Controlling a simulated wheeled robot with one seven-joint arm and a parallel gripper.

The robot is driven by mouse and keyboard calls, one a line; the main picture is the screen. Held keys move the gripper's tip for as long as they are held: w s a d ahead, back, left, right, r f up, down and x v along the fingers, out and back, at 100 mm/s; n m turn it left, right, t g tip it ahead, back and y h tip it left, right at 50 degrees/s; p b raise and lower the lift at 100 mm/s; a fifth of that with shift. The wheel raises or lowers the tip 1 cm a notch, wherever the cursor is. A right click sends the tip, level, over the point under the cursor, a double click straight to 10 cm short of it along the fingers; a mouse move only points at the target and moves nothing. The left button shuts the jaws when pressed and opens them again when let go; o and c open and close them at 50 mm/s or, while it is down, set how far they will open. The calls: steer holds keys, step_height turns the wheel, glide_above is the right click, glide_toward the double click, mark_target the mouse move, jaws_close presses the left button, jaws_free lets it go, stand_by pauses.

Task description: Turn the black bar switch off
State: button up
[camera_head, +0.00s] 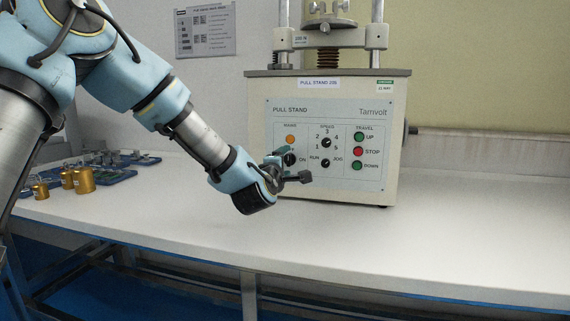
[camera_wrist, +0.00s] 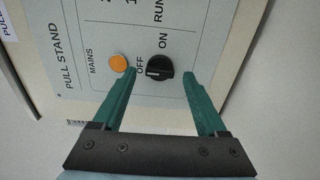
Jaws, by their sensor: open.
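The black bar switch (camera_wrist: 159,68) is a round black knob with a raised bar and a pale mark, on the panel of the pull stand (camera_head: 330,140). In the wrist view, OFF is printed to its left and ON above it. I cannot tell for sure which label it points at. In the head view the switch (camera_head: 290,159) is partly hidden by my gripper (camera_head: 291,165). My gripper is open; its green fingers (camera_wrist: 160,73) appear on either side of the switch. I cannot tell whether they touch it.
An orange mains lamp (camera_wrist: 119,62) is close to one fingertip. Speed and run/jog knobs (camera_head: 325,142) and the red stop button (camera_head: 358,151) are to the right on the panel. Brass weights (camera_head: 83,180) and blue trays are on the bench at left. The front right bench is clear.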

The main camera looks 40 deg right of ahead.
steer(key=v, duration=1)
steer(key=shift+s+a+b, duration=0.15)
steer(key=shift+a+b, duration=0.2)
